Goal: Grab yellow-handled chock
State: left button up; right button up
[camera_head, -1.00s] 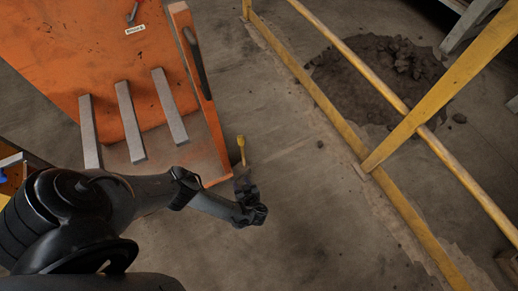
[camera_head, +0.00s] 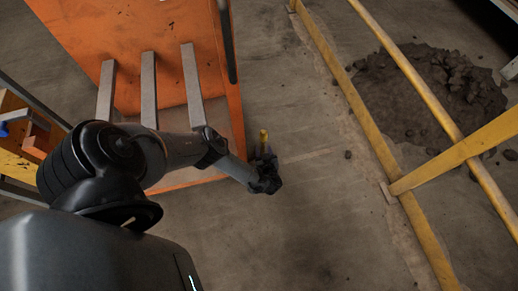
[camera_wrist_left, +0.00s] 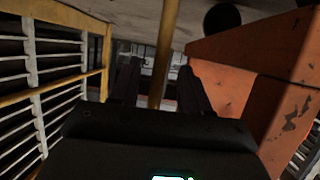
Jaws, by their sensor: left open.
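The chock's yellow handle (camera_head: 263,137) stands up from the floor just off the corner of the orange structure. The chock's body is hidden or too dark to make out. My left gripper (camera_head: 265,158) is open, just below the handle's tip in the head view, with the handle's lower part hidden by it. In the left wrist view the handle (camera_wrist_left: 165,50) runs upright between the two dark, spread fingers (camera_wrist_left: 160,88). I cannot tell whether a finger touches it. My right gripper is not in view.
The orange structure (camera_head: 158,27) with grey bars is close to the left of my gripper. A yellow railing (camera_head: 340,92) crosses the right side, with a dark rubble heap (camera_head: 425,100) behind it. The floor between is clear.

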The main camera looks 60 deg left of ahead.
aim_at(263, 151)
pick_arm(q)
jog(key=shift+w+a+f+b, duration=0.25)
jog(key=shift+a+f+b, duration=0.25)
jog(key=shift+a+b, duration=0.1)
jog(key=shift+w+a+f+b, duration=0.2)
jog(key=shift+a+f+b, duration=0.3)
jog(key=shift+a+b, duration=0.1)
jog(key=shift+a, duration=0.4)
jog(key=shift+w+a, duration=0.2)
jog(key=shift+a, duration=0.1)
jog(key=shift+d, duration=0.1)
jog(key=shift+c, duration=1.1)
grip_shut()
